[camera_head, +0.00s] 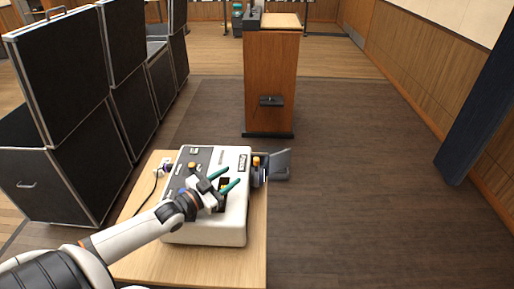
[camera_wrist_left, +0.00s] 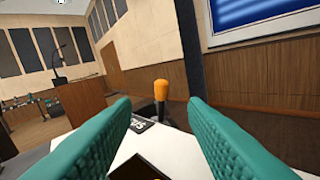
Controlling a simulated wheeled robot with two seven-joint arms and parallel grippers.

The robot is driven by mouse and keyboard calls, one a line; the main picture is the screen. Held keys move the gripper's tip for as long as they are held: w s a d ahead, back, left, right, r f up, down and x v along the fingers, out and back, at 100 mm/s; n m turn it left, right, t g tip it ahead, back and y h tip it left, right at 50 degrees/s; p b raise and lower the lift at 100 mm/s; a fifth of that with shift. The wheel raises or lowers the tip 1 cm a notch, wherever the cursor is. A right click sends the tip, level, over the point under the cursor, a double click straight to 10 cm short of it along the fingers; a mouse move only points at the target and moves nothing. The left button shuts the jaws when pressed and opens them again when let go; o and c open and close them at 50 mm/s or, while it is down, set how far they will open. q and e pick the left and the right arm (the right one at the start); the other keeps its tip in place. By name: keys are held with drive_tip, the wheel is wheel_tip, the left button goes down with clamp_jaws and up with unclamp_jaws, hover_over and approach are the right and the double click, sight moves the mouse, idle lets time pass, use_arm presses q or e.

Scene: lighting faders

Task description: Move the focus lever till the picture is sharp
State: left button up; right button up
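A white projector-like box (camera_head: 208,228) with a grey top panel stands on a wooden table. An orange-tipped lever (camera_head: 256,161) stands upright at its right side, by a dark label. In the left wrist view the orange lever (camera_wrist_left: 160,90) shows beyond my fingers, in the gap between them and not touched. My left gripper (camera_head: 233,178) is open and empty above the box, its teal fingers apart. The picture (camera_wrist_left: 260,12) on the wall screen is blue with pale bands, only partly in view; I cannot tell its sharpness. My right gripper is not in view.
Another orange knob (camera_head: 192,166) is on the panel's left part. A grey flap-like part (camera_head: 280,160) sticks out at the box's right. Black cases (camera_head: 75,150) stand at left, a wooden lectern (camera_head: 270,80) ahead. The floor at right is clear.

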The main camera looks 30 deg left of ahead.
sight(256, 158)
use_arm(q)
drive_tip(key=x, duration=0.2)
drive_tip(key=shift+w+d+r, duration=0.2)
drive_tip(key=x, duration=0.8)
drive_tip(key=shift+w+f+p, duration=0.1)
drive_tip(key=shift+p, duration=0.25)
drive_tip(key=shift+w, duration=0.45)
drive_tip(key=shift+w+f, duration=0.1)
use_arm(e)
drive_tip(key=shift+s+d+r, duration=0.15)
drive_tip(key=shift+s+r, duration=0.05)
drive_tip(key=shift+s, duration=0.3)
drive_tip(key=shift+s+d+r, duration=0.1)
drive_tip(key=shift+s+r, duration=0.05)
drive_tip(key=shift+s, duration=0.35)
use_arm(q)
drive_tip(key=shift+c, duration=0.6)
drive_tip(key=c, duration=0.6)
clamp_jaws()
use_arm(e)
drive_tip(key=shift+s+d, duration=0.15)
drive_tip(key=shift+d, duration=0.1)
